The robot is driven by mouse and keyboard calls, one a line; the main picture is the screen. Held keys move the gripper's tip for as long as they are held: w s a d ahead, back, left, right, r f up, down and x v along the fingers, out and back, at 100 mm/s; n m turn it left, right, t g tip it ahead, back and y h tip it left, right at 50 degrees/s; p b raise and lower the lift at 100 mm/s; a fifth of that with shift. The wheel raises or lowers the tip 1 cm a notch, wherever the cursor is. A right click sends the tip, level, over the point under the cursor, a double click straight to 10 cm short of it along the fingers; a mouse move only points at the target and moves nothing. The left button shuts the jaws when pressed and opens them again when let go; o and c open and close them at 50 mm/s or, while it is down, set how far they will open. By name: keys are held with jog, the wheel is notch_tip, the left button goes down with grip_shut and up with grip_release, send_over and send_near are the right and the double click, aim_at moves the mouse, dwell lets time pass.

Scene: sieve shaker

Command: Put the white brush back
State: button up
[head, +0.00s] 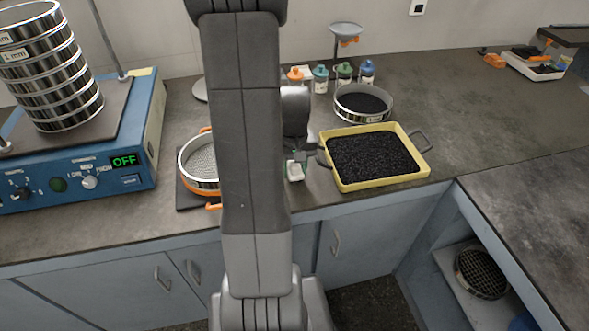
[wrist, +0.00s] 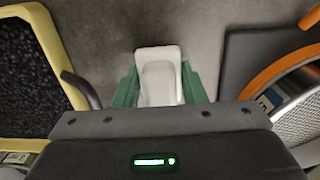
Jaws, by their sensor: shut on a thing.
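My gripper (wrist: 160,88) points down over the grey counter with its green fingers shut on a white block-like object, which I take for the white brush (wrist: 159,65). The object sits between the two fingers, with its far end sticking out past them. In the head view the white brush (head: 295,171) shows just right of my arm, between the sieve on the left and the yellow tray on the right. My arm hides most of the gripper there. I cannot tell whether the brush touches the counter.
A yellow tray (head: 350,186) of black grains is close on the right. An orange-ringed sieve (head: 199,168) on a dark pad is close on the left. Behind stand small bottles (head: 321,80) and another sieve (head: 363,117). A blue shaker (head: 146,150) reads OFF.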

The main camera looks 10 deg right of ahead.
jog(key=shift+f, duration=0.2)
jog(key=shift+f, duration=0.2)
jog(key=o, duration=1)
jog(key=shift+r, duration=0.1)
notch_tip(320, 180, up, 12)
jog(key=shift+r+p, duration=0.15)
jog(key=shift+p, duration=0.25)
